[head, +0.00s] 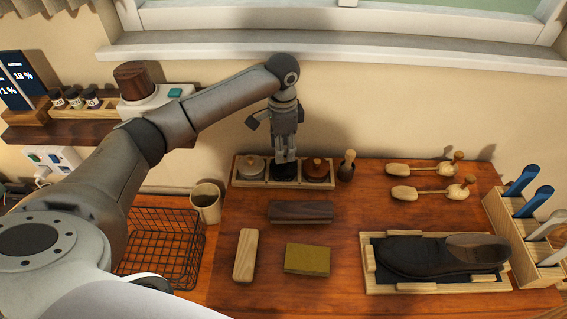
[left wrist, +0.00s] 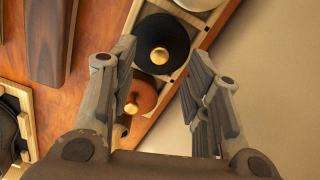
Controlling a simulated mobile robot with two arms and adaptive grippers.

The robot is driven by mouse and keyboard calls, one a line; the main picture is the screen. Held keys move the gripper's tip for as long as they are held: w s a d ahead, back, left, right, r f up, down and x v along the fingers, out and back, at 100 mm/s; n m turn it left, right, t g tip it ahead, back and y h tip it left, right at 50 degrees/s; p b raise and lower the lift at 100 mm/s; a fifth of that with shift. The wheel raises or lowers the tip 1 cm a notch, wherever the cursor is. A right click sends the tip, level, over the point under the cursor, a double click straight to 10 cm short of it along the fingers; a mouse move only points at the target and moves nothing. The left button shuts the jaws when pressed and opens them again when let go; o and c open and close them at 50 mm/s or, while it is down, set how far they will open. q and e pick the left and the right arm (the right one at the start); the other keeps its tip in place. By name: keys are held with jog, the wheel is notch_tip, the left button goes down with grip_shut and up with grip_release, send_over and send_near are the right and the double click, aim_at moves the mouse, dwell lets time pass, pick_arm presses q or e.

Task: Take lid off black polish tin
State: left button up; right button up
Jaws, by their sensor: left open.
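The black polish tin (head: 285,173) sits in the middle slot of a pale wooden tray (head: 240,184), between a grey tin (head: 251,167) and a brown tin (head: 318,169). In the left wrist view its round black lid (left wrist: 172,34) with a gold knob (left wrist: 159,56) is on it. My left gripper (head: 285,152) points down over the black tin and hides part of it. In the left wrist view the open fingers (left wrist: 162,62) stand on either side of the knob, with nothing held. The brown lid (left wrist: 140,95) shows between the fingers too. My right gripper is not in view.
A small dark jar with a brush (head: 346,166) stands just right of the tray. A dark brush block (head: 301,212) lies in front. A wire basket (head: 160,245) and cup (head: 206,203) are left. A shoe (head: 440,256) lies on a rack at right. The wall and windowsill are close behind.

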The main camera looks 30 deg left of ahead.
pick_arm(q)
jog(key=shift+d+f+p, duration=0.1)
jog(key=shift+f+p, duration=0.4)
jog(key=shift+f, duration=1.65)
jog(key=shift+w, duration=0.1)
jog(key=c, duration=0.9)
